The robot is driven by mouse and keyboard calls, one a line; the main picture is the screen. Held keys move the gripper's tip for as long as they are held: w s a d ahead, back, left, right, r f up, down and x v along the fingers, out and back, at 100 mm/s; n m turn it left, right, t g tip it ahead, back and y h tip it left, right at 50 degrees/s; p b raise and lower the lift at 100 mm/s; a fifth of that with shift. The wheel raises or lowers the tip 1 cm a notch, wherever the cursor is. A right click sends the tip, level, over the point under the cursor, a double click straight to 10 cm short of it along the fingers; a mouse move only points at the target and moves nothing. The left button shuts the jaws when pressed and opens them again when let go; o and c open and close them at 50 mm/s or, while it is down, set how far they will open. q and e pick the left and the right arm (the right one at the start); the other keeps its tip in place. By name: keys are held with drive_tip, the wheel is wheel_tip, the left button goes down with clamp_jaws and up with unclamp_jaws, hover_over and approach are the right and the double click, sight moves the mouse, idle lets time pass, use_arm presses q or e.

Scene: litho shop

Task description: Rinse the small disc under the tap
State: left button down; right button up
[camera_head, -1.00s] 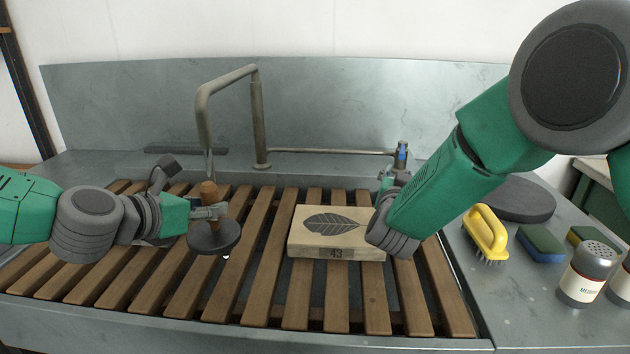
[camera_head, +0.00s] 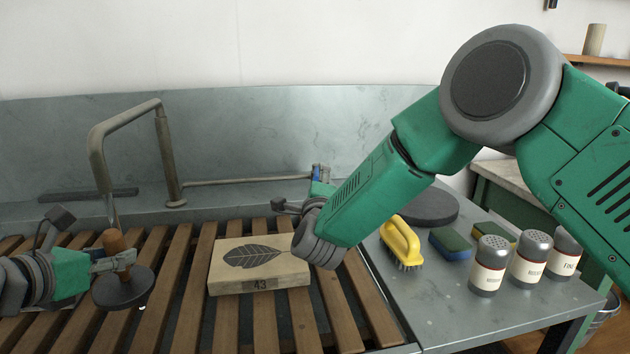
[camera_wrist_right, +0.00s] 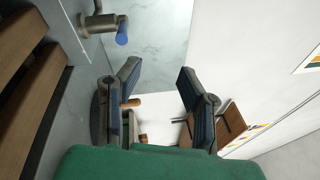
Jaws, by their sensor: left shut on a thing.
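My left gripper (camera_head: 120,262) is shut on the wooden knob (camera_head: 115,241) of the small dark disc (camera_head: 122,291). The disc hangs level above the slatted rack, just below and right of the tap spout (camera_head: 98,165). A thin stream shows at the spout, and a bright drop hangs at the disc's lower edge. Whether the stream meets the disc is unclear. The tap's blue valve handle (camera_head: 317,173) is at the pipe's right end, also in the right wrist view (camera_wrist_right: 122,31). My right gripper (camera_wrist_right: 160,72) is open and empty near it, mostly hidden by its wrist in the head view.
A stone block with a leaf print (camera_head: 260,280) lies on the slatted rack (camera_head: 195,325). On the right counter are a larger dark disc (camera_head: 425,208), a yellow brush (camera_head: 400,240), a blue-green sponge (camera_head: 452,243), another sponge and several shakers (camera_head: 490,267).

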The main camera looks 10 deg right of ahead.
sight(316, 179)
wheel_tip(316, 179, down, 5)
drive_tip(key=a+m+g, duration=0.1)
drive_tip(key=m, duration=1.2)
drive_tip(key=shift+y, duration=0.3)
drive_tip(key=x, duration=1.1)
drive_tip(key=shift+w+r, duration=0.1)
drive_tip(key=shift+w, duration=0.05)
